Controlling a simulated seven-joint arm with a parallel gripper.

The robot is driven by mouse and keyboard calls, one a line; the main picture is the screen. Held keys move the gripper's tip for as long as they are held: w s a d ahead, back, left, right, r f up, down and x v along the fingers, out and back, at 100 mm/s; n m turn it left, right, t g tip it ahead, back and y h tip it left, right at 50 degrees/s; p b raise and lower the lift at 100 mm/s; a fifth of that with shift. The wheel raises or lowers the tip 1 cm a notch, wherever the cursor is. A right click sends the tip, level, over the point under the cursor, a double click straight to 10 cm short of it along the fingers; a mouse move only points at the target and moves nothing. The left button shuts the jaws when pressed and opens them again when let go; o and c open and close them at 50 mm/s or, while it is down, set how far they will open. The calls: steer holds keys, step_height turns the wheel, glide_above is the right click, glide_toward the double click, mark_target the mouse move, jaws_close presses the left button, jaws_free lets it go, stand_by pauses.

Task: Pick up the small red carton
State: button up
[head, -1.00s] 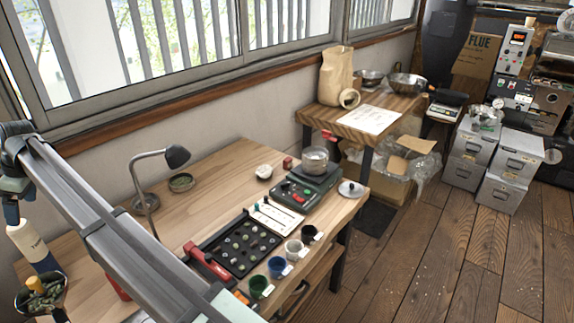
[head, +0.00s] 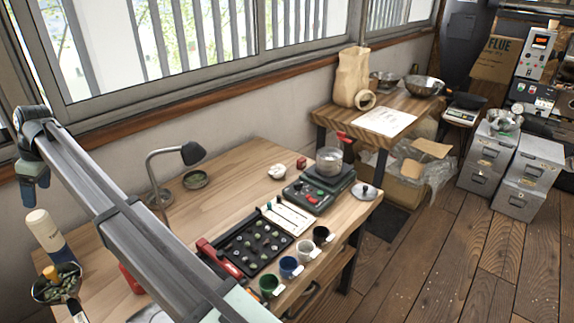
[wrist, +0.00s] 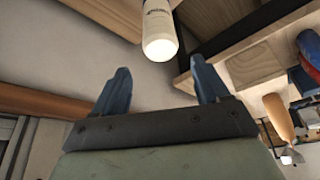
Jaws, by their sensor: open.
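The small red carton (head: 301,163) stands at the back of the wooden workbench (head: 215,215), behind the scale and right of a small whitish object. My gripper (wrist: 162,72) shows in the wrist view with its two blue fingers spread apart and nothing between them. It faces a wall, with a pale bottle (wrist: 160,35) beyond the fingertips. The carton cannot be made out in the wrist view.
A scale with a metal pot (head: 329,161) stands right of the carton. A desk lamp (head: 192,153) stands left. A black sample tray (head: 255,246) and several cups line the front. A bottle (head: 46,230) and bowl stand at lower left. The bench's middle is clear.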

steer(key=w+d+r+m+t+h, duration=0.1)
steer(key=w+d+m, duration=0.2)
steer(key=w+d, duration=1.45)
steer(key=w+d+r+m+t+h, duration=0.1)
steer(key=w+d+r+m+h, duration=0.15)
steer(key=w+d, duration=1.5)
steer(key=m+g+h, duration=0.1)
steer(key=m, duration=0.5)
glide_above(302, 159)
step_height(302, 159, down, 20)
steer(key=r, duration=0.1)
steer(key=shift+n, duration=0.25)
step_height(302, 159, down, 15)
steer(key=shift+a+r, duration=0.1)
steer(key=shift+r, duration=0.05)
steer(key=shift+c, duration=0.2)
